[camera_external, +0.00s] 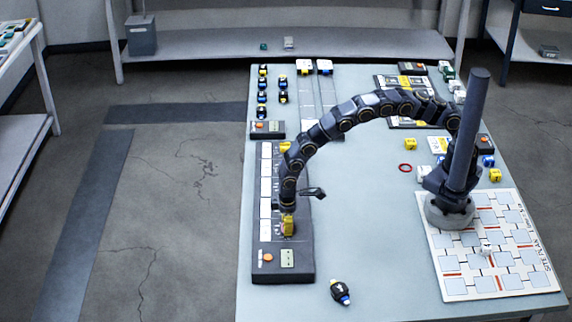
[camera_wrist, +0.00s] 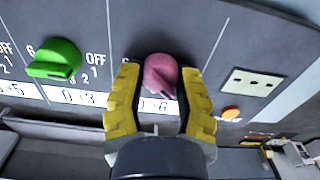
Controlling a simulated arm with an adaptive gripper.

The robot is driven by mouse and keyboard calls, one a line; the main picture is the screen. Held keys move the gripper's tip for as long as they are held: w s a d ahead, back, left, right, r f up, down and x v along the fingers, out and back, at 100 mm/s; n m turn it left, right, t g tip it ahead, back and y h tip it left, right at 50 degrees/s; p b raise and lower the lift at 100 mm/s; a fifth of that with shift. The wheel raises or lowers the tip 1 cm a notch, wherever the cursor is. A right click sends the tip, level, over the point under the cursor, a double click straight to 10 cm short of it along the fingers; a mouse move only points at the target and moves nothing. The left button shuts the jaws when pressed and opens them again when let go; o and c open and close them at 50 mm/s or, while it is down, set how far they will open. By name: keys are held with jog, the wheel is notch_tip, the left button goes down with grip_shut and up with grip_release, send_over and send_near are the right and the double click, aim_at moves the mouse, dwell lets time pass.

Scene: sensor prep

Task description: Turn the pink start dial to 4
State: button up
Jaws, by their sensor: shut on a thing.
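The pink start dial (camera_wrist: 160,75) sits on a dark panel, above a white label that partly shows as "+6" in the wrist view. My gripper (camera_wrist: 160,92) has its yellow fingers on either side of the dial and is shut on it. The dial's pointer faces down toward the label, slightly right. Most of the numbers around it are hidden by the fingers. In the external view my gripper (camera_external: 287,226) is low over the near part of the dark panel (camera_external: 282,279), and the dial is hidden there.
A green dial (camera_wrist: 55,60) with OFF and number marks is left of the pink one. An orange button (camera_wrist: 231,113) and a white plate (camera_wrist: 250,82) are to the right. A black-and-yellow object (camera_external: 340,291) lies near the table's front. A white grid board (camera_external: 440,262) lies at right.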

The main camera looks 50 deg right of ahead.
jog(key=m, duration=0.4)
jog(key=shift+f+m, duration=0.1)
jog(key=shift+m, duration=0.2)
jog(key=m, duration=0.3)
jog(key=shift+m, duration=0.3)
jog(key=m, duration=0.3)
jog(key=shift+m, duration=0.3)
jog(key=shift+s+m, duration=0.1)
jog(key=shift+m, duration=1.7)
jog(key=o, duration=1.2)
jog(key=shift+c, duration=0.2)
